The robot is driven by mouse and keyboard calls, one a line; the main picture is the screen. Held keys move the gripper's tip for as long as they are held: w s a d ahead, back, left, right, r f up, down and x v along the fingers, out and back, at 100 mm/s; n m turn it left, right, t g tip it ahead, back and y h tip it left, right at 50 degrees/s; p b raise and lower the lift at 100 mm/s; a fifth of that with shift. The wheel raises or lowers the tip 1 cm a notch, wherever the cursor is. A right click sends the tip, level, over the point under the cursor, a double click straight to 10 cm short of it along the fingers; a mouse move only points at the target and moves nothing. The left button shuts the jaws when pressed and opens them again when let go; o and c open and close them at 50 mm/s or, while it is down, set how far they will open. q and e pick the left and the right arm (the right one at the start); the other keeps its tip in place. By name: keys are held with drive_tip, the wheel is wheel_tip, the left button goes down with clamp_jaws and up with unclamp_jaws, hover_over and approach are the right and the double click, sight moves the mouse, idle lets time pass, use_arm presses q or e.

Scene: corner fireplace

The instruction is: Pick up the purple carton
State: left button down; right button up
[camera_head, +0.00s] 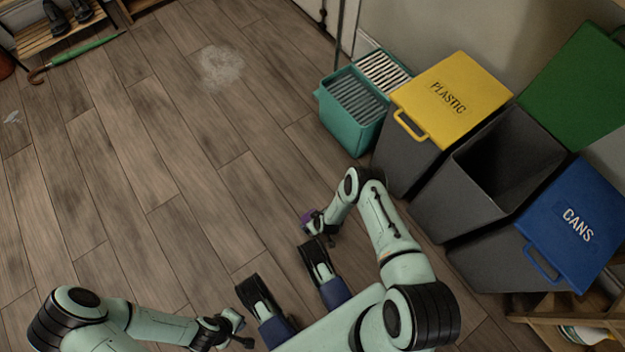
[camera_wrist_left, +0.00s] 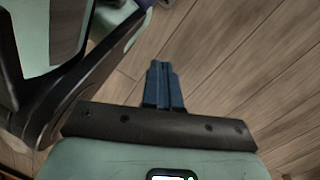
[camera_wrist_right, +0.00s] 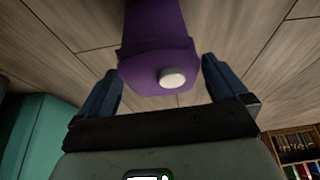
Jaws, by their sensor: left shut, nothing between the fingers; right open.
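The purple carton (camera_head: 306,216) is mostly hidden behind my right gripper (camera_head: 314,224) in the head view. In the right wrist view the carton (camera_wrist_right: 158,40) has a round white cap and lies ahead, between the two open dark blue fingers (camera_wrist_right: 160,85). I see a gap between the carton and each finger at the near end. My left gripper (camera_head: 238,330) is low at the front of the head view, away from the carton. In the left wrist view its fingers (camera_wrist_left: 162,68) are shut together with nothing between them.
A plastic bin with a yellow lid (camera_head: 455,95), an open-lidded bin (camera_head: 480,190) and a cans bin with a blue lid (camera_head: 580,215) stand at the right. A teal crate (camera_head: 345,120) is beside them. The wooden floor (camera_head: 150,150) is mostly clear; a green umbrella (camera_head: 85,48) lies far left.

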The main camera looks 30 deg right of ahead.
drive_tip(key=shift+b+x, duration=0.4)
drive_tip(key=shift+x, duration=0.75)
use_arm(q)
drive_tip(key=shift+s+a+f+g, duration=0.1)
drive_tip(key=shift+s+f+g, duration=0.15)
drive_tip(key=shift+s, duration=0.3)
drive_tip(key=shift+s+a+f+g, duration=0.15)
drive_tip(key=shift+s+f, duration=0.1)
drive_tip(key=shift+s, duration=0.3)
use_arm(e)
drive_tip(key=c, duration=1)
use_arm(q)
drive_tip(key=shift+d, duration=0.1)
use_arm(e)
drive_tip(key=shift+r, duration=0.1)
